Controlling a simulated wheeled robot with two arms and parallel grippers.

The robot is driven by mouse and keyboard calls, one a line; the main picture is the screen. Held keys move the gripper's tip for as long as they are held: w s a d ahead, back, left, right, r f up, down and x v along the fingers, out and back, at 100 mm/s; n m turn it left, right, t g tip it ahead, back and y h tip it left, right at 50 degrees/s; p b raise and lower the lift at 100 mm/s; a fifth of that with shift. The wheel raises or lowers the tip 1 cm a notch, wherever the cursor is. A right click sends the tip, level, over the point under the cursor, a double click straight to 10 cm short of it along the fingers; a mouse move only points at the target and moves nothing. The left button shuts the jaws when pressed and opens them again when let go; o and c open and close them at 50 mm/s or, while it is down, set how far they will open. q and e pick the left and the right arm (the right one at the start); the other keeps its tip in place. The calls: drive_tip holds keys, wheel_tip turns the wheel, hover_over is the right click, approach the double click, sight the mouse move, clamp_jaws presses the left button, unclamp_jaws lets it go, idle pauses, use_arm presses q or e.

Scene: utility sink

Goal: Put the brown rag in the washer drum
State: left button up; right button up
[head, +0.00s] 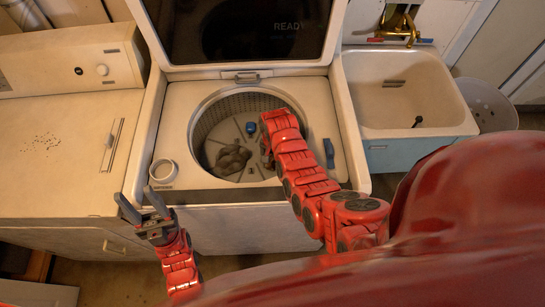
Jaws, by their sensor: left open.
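The brown rag (232,158) lies crumpled inside the washer drum (204,120), on the left part of its floor. The washer's lid is raised. My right arm reaches over the right rim of the drum, and my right gripper (267,155) points down there, to the right of the rag and apart from it in the picture. Its fingers are mostly hidden by the arm, so their opening does not show. My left gripper (143,207) is open and empty in front of the washer's front left corner.
A white ring-shaped opening (163,171) is at the washer top's front left. A blue item (328,153) is on the right. A dryer (55,150) stands left, a utility sink (405,95) with a brass faucet (398,25) right, and a pale basket (488,105) beyond it.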

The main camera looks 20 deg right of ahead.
drive_tip(key=o, duration=1.3)
drive_tip(key=shift+c, duration=0.2)
drive_tip(key=shift+r, duration=0.1)
drive_tip(key=shift+w+r, duration=0.1)
drive_tip(key=shift+r, duration=0.65)
wheel_tip(320, 180, up, 10)
drive_tip(key=shift+r+p, duration=0.25)
drive_tip(key=shift+p, duration=0.2)
